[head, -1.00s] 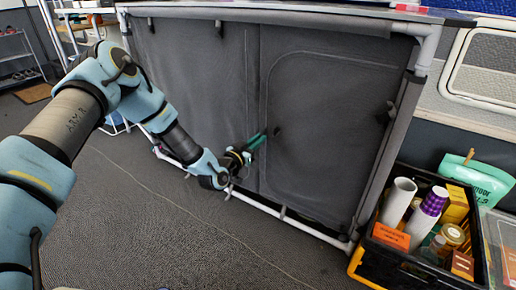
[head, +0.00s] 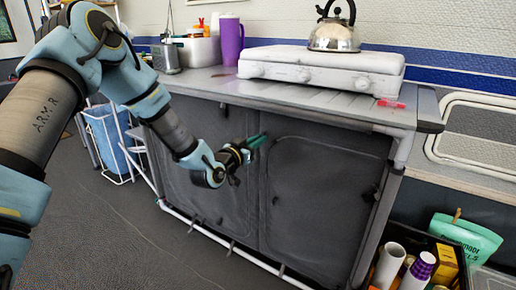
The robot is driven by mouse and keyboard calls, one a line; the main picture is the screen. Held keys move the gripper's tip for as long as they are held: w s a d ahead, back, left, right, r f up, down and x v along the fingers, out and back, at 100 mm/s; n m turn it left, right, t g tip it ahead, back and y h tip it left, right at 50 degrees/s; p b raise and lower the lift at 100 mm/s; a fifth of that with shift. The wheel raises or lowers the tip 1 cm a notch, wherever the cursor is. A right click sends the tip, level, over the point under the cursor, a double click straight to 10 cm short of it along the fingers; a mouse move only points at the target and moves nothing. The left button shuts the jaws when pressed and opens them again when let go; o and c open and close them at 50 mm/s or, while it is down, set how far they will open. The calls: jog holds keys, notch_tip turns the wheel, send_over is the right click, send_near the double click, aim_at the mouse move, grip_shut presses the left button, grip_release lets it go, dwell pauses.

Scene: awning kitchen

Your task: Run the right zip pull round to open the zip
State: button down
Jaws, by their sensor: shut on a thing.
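The grey fabric cupboard front has a right door panel (head: 325,195) outlined by a rounded zip seam. The seam runs up the panel's left side, curves at the top left corner and crosses the top. My gripper (head: 260,139), with green fingers, is at that top left corner, just under the counter edge. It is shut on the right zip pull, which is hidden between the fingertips. The panel's fabric hangs flat in its frame. I cannot tell how much of the seam is parted.
A white stove (head: 322,70) with a kettle (head: 334,28) and a purple jug (head: 230,40) stand on the counter (head: 215,84). A crate of packets and rolls (head: 388,265) stands at the lower right. The floor (head: 110,210) in front is clear.

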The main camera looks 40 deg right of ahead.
jog(key=shift+r, duration=0.45)
jog(key=shift+r, duration=0.1)
jog(key=c, duration=0.9)
grip_release()
jog(key=v, duration=1)
jog(key=shift+a, duration=0.4)
